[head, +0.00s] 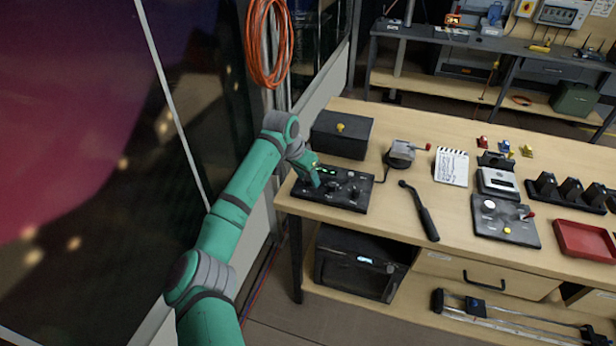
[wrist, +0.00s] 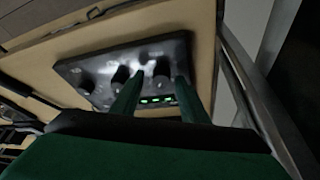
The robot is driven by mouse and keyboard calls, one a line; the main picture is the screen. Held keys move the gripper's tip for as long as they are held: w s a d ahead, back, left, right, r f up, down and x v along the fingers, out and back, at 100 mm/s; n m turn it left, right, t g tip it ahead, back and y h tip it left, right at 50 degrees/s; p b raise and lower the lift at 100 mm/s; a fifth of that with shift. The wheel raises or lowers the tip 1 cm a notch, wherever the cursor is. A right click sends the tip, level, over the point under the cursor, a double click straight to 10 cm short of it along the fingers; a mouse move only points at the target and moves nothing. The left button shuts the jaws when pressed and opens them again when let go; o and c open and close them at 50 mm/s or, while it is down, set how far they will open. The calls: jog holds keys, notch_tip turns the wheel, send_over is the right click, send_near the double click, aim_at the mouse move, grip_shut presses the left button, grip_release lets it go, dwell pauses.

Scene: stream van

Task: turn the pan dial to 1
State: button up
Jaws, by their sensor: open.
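A black control panel (head: 352,204) lies flat on the near left end of the wooden bench. It carries several dark knobs and a row of green lights, and it also shows in the wrist view (wrist: 146,50). My gripper (head: 318,181) is over the panel's left part, pointing down. In the wrist view my gripper's two fingers (wrist: 157,86) are apart, with one dark knob (wrist: 162,69) showing between and just beyond their tips. I cannot tell whether they touch it. Another knob (wrist: 120,75) is just left of the left finger. Labels and dial settings are too small to read.
A black box (head: 342,142) with a yellow knob stands just behind the panel. A grey device with a red-tipped crank (head: 402,154) and a black-handled tool (head: 420,210) lie to the right. A window wall is close on the left.

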jog(key=shift+w+f, duration=0.15)
jog(key=shift+f, duration=0.1)
grip_shut()
